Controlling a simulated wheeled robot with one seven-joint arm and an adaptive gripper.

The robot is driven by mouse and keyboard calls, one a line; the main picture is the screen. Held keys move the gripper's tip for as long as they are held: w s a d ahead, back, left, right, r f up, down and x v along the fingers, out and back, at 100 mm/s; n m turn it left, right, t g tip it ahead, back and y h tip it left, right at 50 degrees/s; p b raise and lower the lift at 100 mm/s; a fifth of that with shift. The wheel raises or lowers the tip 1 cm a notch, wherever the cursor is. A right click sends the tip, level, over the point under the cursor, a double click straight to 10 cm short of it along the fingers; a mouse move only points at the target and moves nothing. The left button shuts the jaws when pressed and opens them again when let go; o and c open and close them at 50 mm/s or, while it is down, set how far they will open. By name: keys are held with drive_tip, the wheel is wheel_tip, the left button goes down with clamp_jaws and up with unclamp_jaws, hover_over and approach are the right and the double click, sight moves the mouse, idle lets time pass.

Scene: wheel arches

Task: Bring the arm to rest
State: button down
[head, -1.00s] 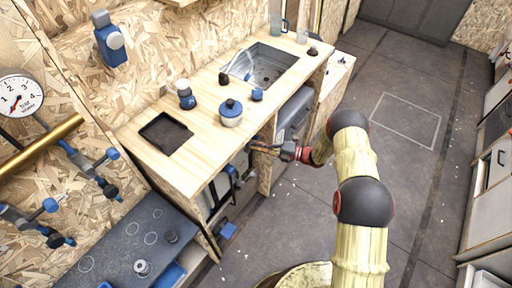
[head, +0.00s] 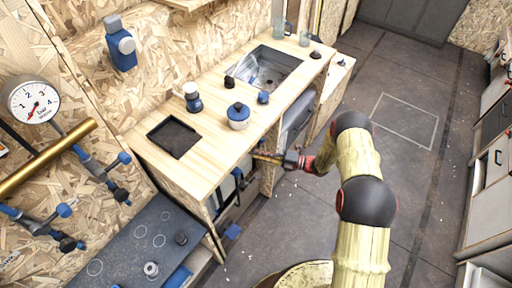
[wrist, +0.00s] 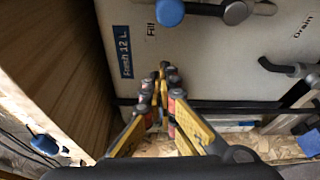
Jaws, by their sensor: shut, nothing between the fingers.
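My arm, with pale yellow covers and dark joints, reaches from the lower right of the head view to the wooden counter (head: 207,147). My gripper (head: 262,157) is at the open front under the counter's edge, its tips partly in shadow. In the wrist view my gripper (wrist: 162,88) has its yellow and dark fingers together, with nothing held. Behind the fingertips is a pale panel (wrist: 205,65) marked "Fresh 12 L", "Fill" and "Drain". I cannot tell whether the tips touch it.
A wooden side wall (wrist: 50,50) is close on the left in the wrist view. A blue knob (wrist: 170,12) and a dark fitting (wrist: 285,68) stick out from the panel. The counter bears a blue-lidded pot (head: 238,117) and a sink (head: 268,70). The grey floor (head: 420,80) is clear at right.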

drive_tip(key=p+v, duration=0.1)
drive_tip(key=v, duration=0.8)
drive_tip(key=shift+w+f, duration=0.15)
drive_tip(key=shift+w, duration=0.05)
